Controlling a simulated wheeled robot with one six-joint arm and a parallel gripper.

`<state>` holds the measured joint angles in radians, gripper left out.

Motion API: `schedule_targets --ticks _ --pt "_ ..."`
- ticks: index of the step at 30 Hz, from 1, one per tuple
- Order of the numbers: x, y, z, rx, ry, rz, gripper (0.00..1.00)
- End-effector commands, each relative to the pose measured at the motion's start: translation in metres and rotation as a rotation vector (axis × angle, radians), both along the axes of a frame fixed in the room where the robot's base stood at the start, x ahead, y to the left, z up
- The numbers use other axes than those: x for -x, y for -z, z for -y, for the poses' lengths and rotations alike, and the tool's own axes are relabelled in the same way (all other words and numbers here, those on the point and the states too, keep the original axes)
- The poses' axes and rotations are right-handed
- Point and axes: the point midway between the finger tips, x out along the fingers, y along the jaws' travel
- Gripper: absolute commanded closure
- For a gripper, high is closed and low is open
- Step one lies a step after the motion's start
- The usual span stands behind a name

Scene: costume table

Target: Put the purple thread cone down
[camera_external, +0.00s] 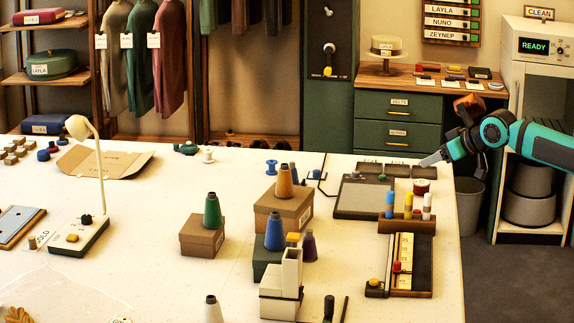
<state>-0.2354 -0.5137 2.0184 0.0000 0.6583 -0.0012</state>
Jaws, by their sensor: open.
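The purple thread cone (309,246) stands upright near the middle of the white table (150,255), just right of the blue thread cone (274,230). A cream upright block (291,272) hides its lower left, so I cannot see all of its base. My gripper (424,161) is at the table's far right edge, well away from the purple cone. It is open, and I see nothing held in it.
An orange cone (284,182) and a green cone (212,210) stand on brown boxes. A lamp (96,170) stands left.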

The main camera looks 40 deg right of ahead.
Motion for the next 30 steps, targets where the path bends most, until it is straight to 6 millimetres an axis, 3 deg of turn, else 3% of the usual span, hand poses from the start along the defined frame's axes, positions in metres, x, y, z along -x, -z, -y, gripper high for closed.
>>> schedule_targets --ticks 3,9,16,20,23,30 --pt "0.027 0.001 0.029 -0.023 0.05 0.107 0.42" --pt "0.071 0.008 0.067 -0.05 0.127 0.284 0.42" --pt "0.118 0.021 0.097 -0.063 0.2 0.461 0.42" --pt "0.132 0.026 0.105 -0.065 0.222 0.517 0.42" --pt "0.137 0.027 0.108 -0.065 0.229 0.538 0.58" --pt "0.138 0.027 0.108 -0.065 0.23 0.542 0.59"
